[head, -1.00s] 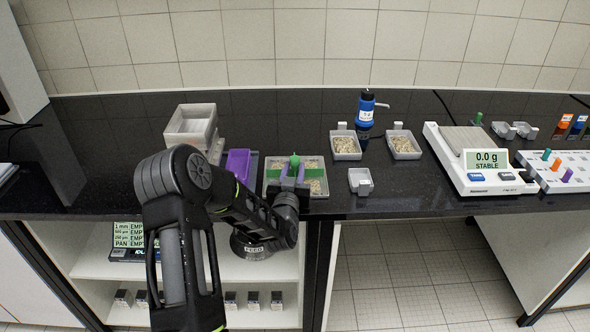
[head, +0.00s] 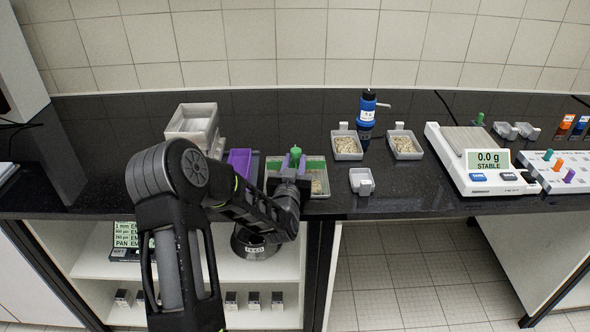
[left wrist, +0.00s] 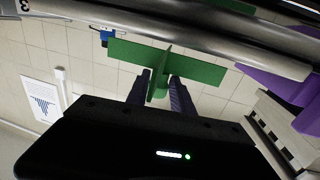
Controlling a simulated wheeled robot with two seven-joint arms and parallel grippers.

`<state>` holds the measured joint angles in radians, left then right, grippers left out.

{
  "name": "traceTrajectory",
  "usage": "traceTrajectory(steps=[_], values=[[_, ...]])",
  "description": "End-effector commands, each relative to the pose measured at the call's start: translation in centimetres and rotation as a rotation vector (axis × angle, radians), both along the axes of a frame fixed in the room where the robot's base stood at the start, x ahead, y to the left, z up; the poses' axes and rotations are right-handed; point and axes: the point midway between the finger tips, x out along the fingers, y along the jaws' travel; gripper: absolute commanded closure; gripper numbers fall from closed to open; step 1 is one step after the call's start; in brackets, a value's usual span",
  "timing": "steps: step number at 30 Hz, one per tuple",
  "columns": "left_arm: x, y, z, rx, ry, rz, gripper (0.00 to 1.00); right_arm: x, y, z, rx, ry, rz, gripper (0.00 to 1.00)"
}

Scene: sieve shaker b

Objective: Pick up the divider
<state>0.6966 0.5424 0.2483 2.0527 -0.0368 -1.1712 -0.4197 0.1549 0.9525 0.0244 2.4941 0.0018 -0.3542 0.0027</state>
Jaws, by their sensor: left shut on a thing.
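The divider is a green cross of thin plates with a knob on top (head: 295,151). In the head view it is at the grey tray (head: 268,190), which holds pale grains. My left gripper (head: 293,168) is shut on the divider from the front. The left wrist view shows the green plates (left wrist: 205,72) spreading to both sides of my two fingers. My arm hides part of the tray, so I cannot tell whether the divider's lower edge is clear of it. My right gripper is not in view.
A purple tray (head: 239,161) and stacked pale containers (head: 190,122) stand to the left. A scale (head: 470,160) stands farther right.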

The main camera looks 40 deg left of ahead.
Motion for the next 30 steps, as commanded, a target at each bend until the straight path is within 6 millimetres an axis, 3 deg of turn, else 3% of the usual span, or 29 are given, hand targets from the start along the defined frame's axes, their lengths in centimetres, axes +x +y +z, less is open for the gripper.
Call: traceTrajectory(steps=[9,13,30], values=[[0.0,0.0,5.6,0.004,-0.006,-0.001,1.00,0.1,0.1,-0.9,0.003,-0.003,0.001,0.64],[0.0,0.0,7.0,0.002,-0.004,-0.001,1.00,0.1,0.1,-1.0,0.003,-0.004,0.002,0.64],[0.0,0.0,7.3,0.000,-0.001,-0.001,1.00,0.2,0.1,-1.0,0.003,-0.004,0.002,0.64]])
